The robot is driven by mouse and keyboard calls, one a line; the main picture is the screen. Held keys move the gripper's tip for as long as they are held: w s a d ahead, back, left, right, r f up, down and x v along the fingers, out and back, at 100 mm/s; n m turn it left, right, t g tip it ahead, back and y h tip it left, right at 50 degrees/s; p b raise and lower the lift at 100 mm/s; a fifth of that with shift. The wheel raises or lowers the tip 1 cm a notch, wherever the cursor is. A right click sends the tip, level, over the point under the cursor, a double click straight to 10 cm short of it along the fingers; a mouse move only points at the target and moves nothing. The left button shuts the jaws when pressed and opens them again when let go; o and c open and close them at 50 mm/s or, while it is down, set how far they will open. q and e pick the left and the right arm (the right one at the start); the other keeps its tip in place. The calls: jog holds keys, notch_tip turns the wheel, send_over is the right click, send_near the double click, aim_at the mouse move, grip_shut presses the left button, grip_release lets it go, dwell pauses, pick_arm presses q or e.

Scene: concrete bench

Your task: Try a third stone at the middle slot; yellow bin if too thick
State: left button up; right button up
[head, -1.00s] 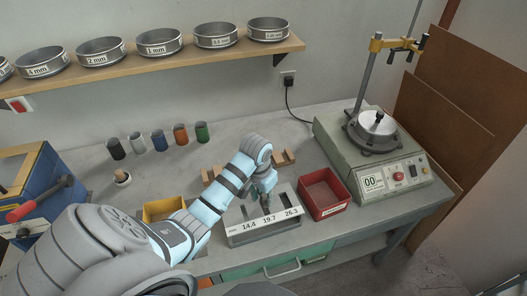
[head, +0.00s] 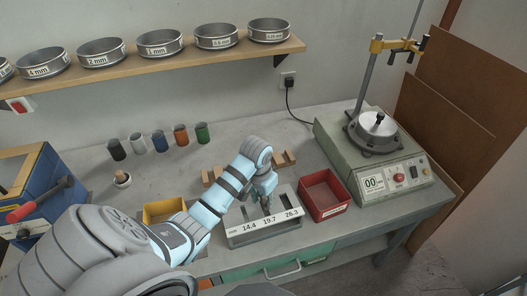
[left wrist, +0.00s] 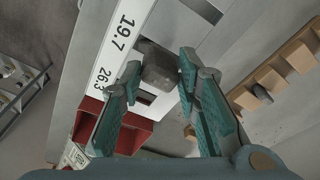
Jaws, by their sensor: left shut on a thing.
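The grey slot gauge (head: 240,240) lies on the bench with labels 14.4, 19.7 and 26.3. My left gripper (head: 267,207) points down over its middle part. In the left wrist view its two teal fingers (left wrist: 158,78) are shut on a dark grey stone (left wrist: 155,62). The stone is at the middle slot, beside the 19.7 label (left wrist: 124,34). I cannot tell whether it is in the slot or just above it. The yellow bin (head: 163,209) stands left of the gauge, partly hidden by my left arm. My right gripper is out of view.
A red bin (head: 342,199) stands close to the right of the gauge. A notched wooden rack (head: 286,158) lies behind it; in the left wrist view the rack (left wrist: 290,58) holds a stone. A sieve shaker (head: 375,165) stands at right, several coloured cups (head: 158,141) at back left.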

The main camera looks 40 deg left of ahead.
aim_at(263, 200)
pick_arm(q)
jog(key=shift+f, duration=0.6)
dwell(0.4)
dwell(0.3)
jog(key=shift+r, duration=3.55)
